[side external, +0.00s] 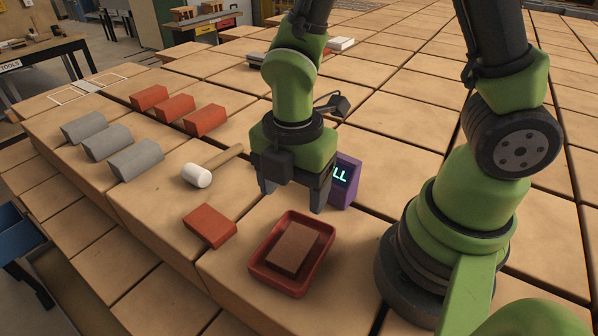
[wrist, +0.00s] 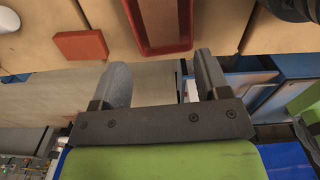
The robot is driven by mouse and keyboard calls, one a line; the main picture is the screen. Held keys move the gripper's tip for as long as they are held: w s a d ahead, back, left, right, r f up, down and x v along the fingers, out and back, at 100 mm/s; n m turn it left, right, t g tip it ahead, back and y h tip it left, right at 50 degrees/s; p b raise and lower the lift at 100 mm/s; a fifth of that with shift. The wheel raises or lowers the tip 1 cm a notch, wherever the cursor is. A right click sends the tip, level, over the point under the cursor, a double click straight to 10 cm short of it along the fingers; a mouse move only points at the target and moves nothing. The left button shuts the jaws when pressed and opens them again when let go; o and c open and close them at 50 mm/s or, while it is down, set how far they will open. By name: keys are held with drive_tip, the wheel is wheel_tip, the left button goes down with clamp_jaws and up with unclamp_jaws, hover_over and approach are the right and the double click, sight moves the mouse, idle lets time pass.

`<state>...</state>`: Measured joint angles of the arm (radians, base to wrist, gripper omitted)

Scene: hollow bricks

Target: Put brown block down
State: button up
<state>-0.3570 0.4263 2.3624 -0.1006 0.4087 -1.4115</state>
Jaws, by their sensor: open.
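The brown block (side external: 294,248) lies flat inside the red tray (side external: 253,268), in the front middle of the side view. My gripper (side external: 293,196) is open and empty, above and behind the tray, apart from the block. In the wrist view, my gripper (wrist: 162,68) shows its two grey fingers spread with nothing between them. The tray's red rim (wrist: 165,51) shows at the top of that view, cut off by the frame edge. A brown surface within the rim (wrist: 164,20) is only partly in view.
A red-orange block (side external: 210,226) lies left of the tray, and a white-headed mallet (side external: 197,175) lies behind it. Several grey blocks (side external: 108,140) and red blocks (side external: 175,108) stand further left. A purple box with a display (side external: 346,182) stands right beside my gripper.

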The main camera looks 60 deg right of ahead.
drive_tip(key=s+d+r+m+t+y, duration=0.1)
drive_tip(key=s+d+r+m+t, duration=0.1)
drive_tip(key=r+m, duration=0.7)
drive_tip(key=s+d+r+m+t+y, duration=0.1)
drive_tip(key=s+d+r+m+t, duration=0.2)
drive_tip(key=r+m, duration=0.6)
drive_tip(key=shift+s+r+m+t, duration=0.2)
drive_tip(key=shift+s+m+t, duration=0.7)
drive_tip(key=shift+m, duration=1.7)
drive_tip(key=shift+w, duration=0.2)
